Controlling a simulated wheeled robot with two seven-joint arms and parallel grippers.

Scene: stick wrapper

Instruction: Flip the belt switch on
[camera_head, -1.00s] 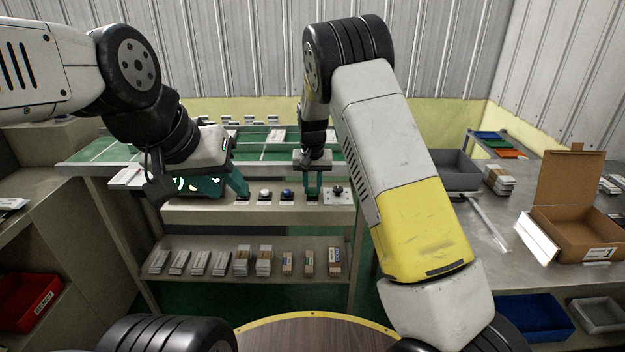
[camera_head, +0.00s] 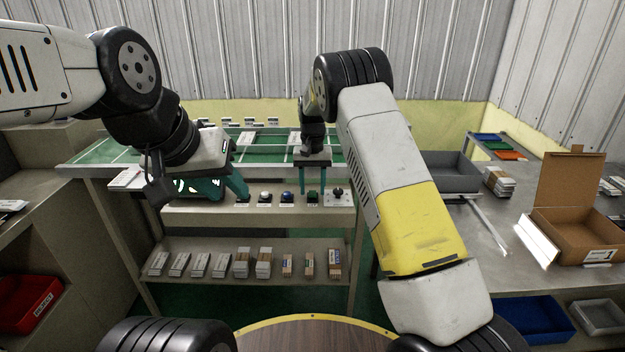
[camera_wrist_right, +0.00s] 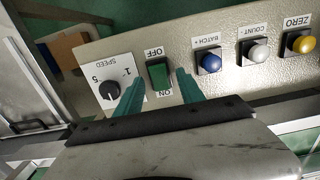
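The belt switch is a green rocker (camera_wrist_right: 159,75) on the cream control panel (camera_wrist_right: 132,47), with OFF and ON labels upside down at its two ends. In the head view the green switch (camera_head: 312,197) sits between the blue button and the dark knob. I cannot tell which side is pressed. My right gripper (camera_wrist_right: 162,84) is open, its teal fingers on either side of the switch near the ON end. It points down over the panel in the head view (camera_head: 313,183); contact is not clear. My left gripper (camera_head: 218,187) is open and empty at the panel's left.
Blue (camera_wrist_right: 209,61), white (camera_wrist_right: 256,52) and yellow (camera_wrist_right: 299,41) buttons line the panel beside the switch, with the speed knob (camera_wrist_right: 111,90) on its other side. The green belt (camera_head: 270,153) runs behind. Small packs fill the shelf below. An open carton (camera_head: 575,229) stands right.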

